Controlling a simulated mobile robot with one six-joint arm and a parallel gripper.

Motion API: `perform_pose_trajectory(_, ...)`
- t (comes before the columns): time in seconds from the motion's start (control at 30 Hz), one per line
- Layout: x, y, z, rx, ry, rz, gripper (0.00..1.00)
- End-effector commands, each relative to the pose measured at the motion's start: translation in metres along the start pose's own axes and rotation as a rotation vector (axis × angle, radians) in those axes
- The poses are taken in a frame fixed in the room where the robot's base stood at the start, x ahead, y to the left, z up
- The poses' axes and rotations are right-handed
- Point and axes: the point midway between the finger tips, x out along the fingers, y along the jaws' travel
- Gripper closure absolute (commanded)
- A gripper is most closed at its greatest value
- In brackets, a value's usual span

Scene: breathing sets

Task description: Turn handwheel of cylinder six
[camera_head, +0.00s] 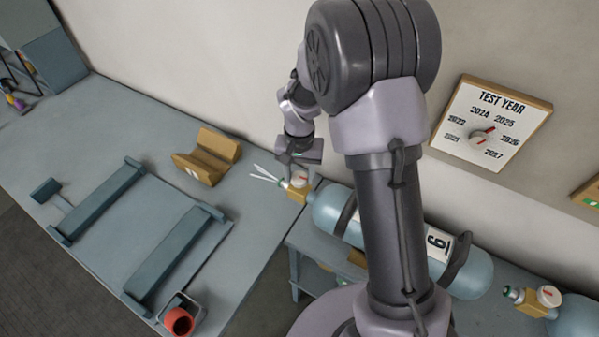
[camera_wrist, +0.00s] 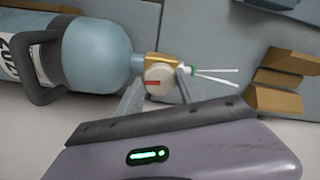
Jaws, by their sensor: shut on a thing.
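Cylinder six (camera_head: 328,208) is a light-blue cylinder lying on its side on a stand against the wall, with a "6" label (camera_head: 438,244) and dark straps. Its brass valve (camera_head: 295,195) is at the left end, with a pale round handwheel (camera_head: 301,182) on it. In the wrist view the handwheel (camera_wrist: 158,74) bears a red mark. My gripper (camera_head: 297,168) is at the valve. In the wrist view my gripper's fingers (camera_wrist: 158,88) stand on either side of the handwheel, shut on it. Two thin white streaks (camera_wrist: 215,76) spread from the valve outlet. My arm hides part of the cylinder.
Another cylinder (camera_head: 578,318) with its own handwheel (camera_head: 549,296) lies at the lower right. A "TEST YEAR" dial board (camera_head: 520,108) hangs on the wall. The bench (camera_head: 75,125) holds a tan V-shaped block (camera_head: 208,160), dark rails (camera_head: 175,258) and a red round item (camera_head: 179,321).

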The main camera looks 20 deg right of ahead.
Motion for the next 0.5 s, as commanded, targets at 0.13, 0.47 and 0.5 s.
perform_pose_trajectory(0.13, -0.0016, -0.0003, -0.0006, -0.135, 0.002, 0.000, 0.97)
perform_pose_trajectory(0.47, -0.0019, -0.0002, -0.0006, -0.448, 0.002, 0.000, 0.97)
perform_pose_trajectory(0.5, -0.0019, -0.0002, -0.0006, -0.486, 0.002, 0.000, 0.97)
